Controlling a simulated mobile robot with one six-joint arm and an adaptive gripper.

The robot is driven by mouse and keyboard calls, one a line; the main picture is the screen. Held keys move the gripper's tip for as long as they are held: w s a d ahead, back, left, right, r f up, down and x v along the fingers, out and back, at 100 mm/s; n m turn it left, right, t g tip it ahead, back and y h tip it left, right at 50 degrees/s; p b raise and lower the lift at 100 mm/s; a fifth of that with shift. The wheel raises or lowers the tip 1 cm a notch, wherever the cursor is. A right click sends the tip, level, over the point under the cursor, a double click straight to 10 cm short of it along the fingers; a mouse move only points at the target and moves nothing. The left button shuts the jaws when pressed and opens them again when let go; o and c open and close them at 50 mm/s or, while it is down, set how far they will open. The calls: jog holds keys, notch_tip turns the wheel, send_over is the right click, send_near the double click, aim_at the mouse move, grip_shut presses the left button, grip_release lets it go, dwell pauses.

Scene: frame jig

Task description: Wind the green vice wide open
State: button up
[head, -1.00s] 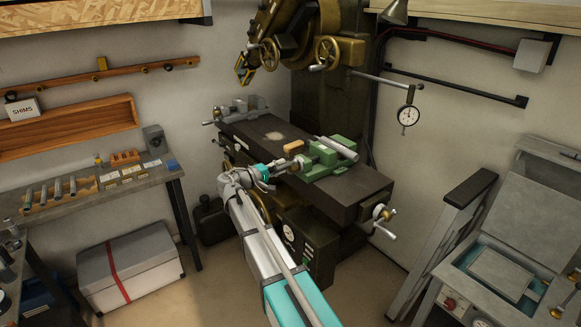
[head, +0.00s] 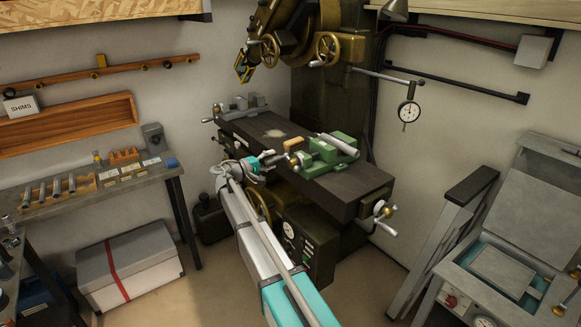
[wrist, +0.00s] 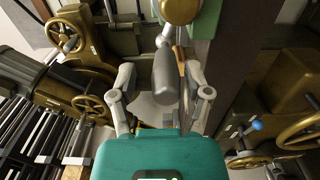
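The green vice (head: 322,156) sits on the dark machine table in the head view, with a grey cylinder (head: 338,145) lying across its top. My gripper (head: 272,160) is at the table's front edge, left of the vice, on its screw side. In the wrist view my gripper (wrist: 160,72) has its two fingers spread apart. A grey rounded handle (wrist: 164,75) lies between them, below a brass ball (wrist: 178,10); I see a gap on its left side. Whether the right finger touches it I cannot tell. The vice's jaw gap is too small to judge.
A small wooden block (head: 293,145) is on the machine table (head: 350,190) beside the vice. A dial gauge (head: 408,112) hangs behind on an arm. A handwheel (head: 384,212) sticks out at the table's right end.

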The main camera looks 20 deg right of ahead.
jog(key=shift+o, duration=0.2)
dwell(0.4)
jog(key=shift+v, duration=3.8)
jog(key=s+d+f+m+g+y, duration=0.1)
jog(key=s+d+f+g+y, duration=0.2)
jog(key=s+f, duration=0.4)
jog(key=s+d+f+m+g+y, duration=0.1)
jog(key=s+d+f+y, duration=0.4)
jog(key=s, duration=0.5)
jog(key=s+a+f+y, duration=0.3)
jog(key=s+y, duration=0.1)
jog(key=s, duration=0.4)
jog(key=s+a+f+m+g+y, duration=0.1)
jog(key=s+a+f+y, duration=0.2)
jog(key=s+y, duration=0.2)
jog(key=s, duration=0.2)
jog(key=shift+s+a+f+m+g, duration=0.3)
jog(key=shift+s+a, duration=0.05)
jog(key=shift+s, duration=0.05)
